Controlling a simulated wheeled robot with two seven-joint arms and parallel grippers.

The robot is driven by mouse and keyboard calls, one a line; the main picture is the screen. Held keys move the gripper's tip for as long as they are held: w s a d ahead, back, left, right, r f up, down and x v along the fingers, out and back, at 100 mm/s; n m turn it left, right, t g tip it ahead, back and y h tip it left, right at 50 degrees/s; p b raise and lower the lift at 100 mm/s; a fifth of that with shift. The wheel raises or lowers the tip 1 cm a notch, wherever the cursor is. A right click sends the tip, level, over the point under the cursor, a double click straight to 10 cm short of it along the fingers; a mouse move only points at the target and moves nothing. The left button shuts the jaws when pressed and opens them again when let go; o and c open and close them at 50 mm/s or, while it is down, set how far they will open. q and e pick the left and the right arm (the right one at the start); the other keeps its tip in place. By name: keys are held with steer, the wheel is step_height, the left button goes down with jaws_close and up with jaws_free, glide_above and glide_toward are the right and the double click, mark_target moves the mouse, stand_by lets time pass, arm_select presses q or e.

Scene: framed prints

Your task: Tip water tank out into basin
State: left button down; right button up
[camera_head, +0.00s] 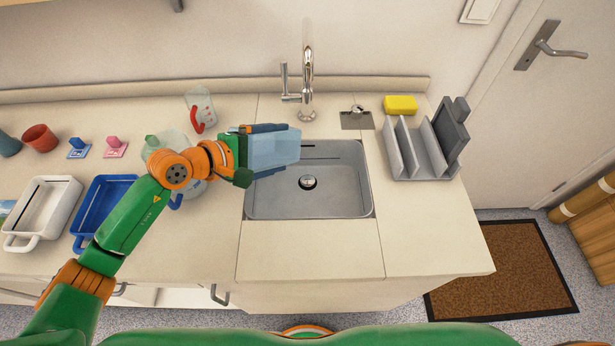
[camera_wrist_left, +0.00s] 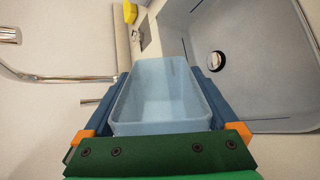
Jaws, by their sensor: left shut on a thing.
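A pale blue see-through water tank (camera_head: 274,149) is held by my left gripper (camera_head: 268,148) over the left part of the grey basin (camera_head: 350,208). In the left wrist view the tank (camera_wrist_left: 160,92) sits between the two blue fingers, its open top showing. The gripper is shut on it. I cannot tell how much water is inside. The basin also shows in the left wrist view (camera_wrist_left: 268,62), with its round drain (camera_wrist_left: 217,61). My right gripper is not in view.
A tall faucet (camera_head: 307,85) stands behind the basin. A grey rack (camera_head: 411,160) and a yellow sponge (camera_head: 400,105) are to its right. A white tray (camera_head: 42,208), a blue tray (camera_head: 95,203), cups and a clear jug (camera_head: 201,108) stand to its left. The counter front is bare.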

arm_select(q)
steer(key=b, duration=0.2)
steer(key=a+n+h+b, duration=0.1)
steer(key=b, duration=0.2)
steer(key=shift+w+f+n+g, duration=0.3)
steer(key=shift+f+g, duration=0.05)
steer(key=shift+g, duration=0.05)
steer(key=w+a+r+n+h, duration=0.1)
steer(key=r, duration=0.2)
steer(key=w+a+r+n+h+b, duration=0.1)
steer(key=r+n, duration=0.1)
steer(key=r, duration=0.1)
steer(key=w+a+r+n+g+h, duration=0.1)
steer(key=r+h, duration=0.1)
steer(key=r, duration=0.1)
steer(key=shift+a+r, duration=0.1)
steer(key=shift+a, duration=0.2)
steer(key=shift+w+a+r+n+h+b, duration=0.35)
steer(key=shift+w+a+n+h+b, duration=0.3)
steer(key=shift+a+n+b, duration=0.3)
steer(key=shift+w+a+r+n+h+b, duration=0.35)
steer(key=shift+w+a+n+h+b, duration=0.35)
steer(key=shift+n, duration=0.45)
